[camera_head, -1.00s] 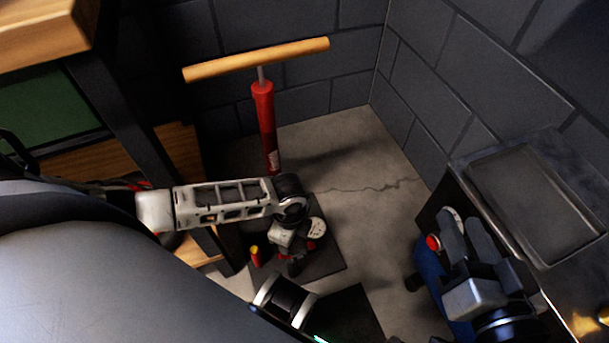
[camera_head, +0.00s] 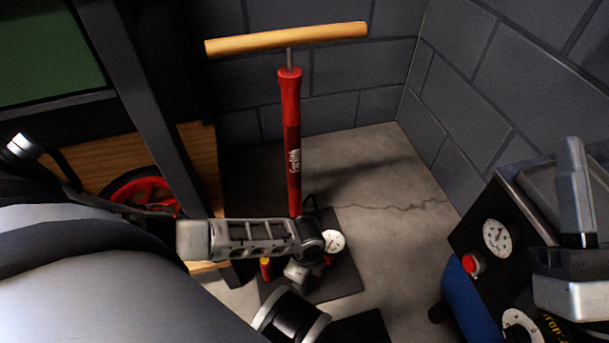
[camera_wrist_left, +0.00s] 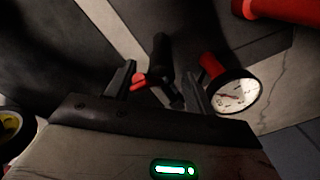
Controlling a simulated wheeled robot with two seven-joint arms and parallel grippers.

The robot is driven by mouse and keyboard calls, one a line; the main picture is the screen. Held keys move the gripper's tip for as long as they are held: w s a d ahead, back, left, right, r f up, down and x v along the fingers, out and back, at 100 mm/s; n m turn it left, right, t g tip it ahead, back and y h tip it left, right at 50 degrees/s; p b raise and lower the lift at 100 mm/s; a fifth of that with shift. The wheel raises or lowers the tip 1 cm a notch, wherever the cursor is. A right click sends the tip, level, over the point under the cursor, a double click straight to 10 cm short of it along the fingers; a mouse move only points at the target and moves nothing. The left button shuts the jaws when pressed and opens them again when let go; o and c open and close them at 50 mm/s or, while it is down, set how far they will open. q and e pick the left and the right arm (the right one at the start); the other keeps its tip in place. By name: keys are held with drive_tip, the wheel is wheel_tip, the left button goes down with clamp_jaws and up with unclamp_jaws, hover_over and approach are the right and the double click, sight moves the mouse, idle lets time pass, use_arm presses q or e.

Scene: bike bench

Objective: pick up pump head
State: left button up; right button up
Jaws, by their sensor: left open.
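The pump head, a black piece with a red lever (camera_wrist_left: 160,62), is between the two spread fingers of my left gripper (camera_wrist_left: 161,72) in the left wrist view. I cannot tell whether either finger touches it. In the head view my left gripper (camera_head: 298,275) hangs low in front of the pump foot and hides the pump head. The floor pump has a red barrel (camera_head: 291,130), a wooden handle (camera_head: 286,38) and a round white gauge (camera_head: 333,242). The gauge also shows right of the fingers in the wrist view (camera_wrist_left: 235,93). My right gripper (camera_head: 575,200) is partly visible at the right edge.
A blue compressor (camera_head: 465,300) with dials and a red knob (camera_head: 473,264) stands at the right. A bench leg (camera_head: 135,90) and wooden shelf (camera_head: 205,165) are at the left. A small yellow-topped red item (camera_head: 265,268) is beside the left gripper. Cracked floor (camera_head: 395,180) is open between pump and compressor.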

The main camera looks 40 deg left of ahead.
use_arm(q)
drive_tip(key=shift+f, duration=0.5)
drive_tip(key=c, duration=1.1)
drive_tip(key=shift+c, duration=0.3)
use_arm(e)
drive_tip(key=shift+s+r+n+y, duration=0.3)
drive_tip(key=shift+r+n+y, duration=0.35)
drive_tip(key=shift+n, duration=0.35)
use_arm(q)
drive_tip(key=shift+r, duration=0.15)
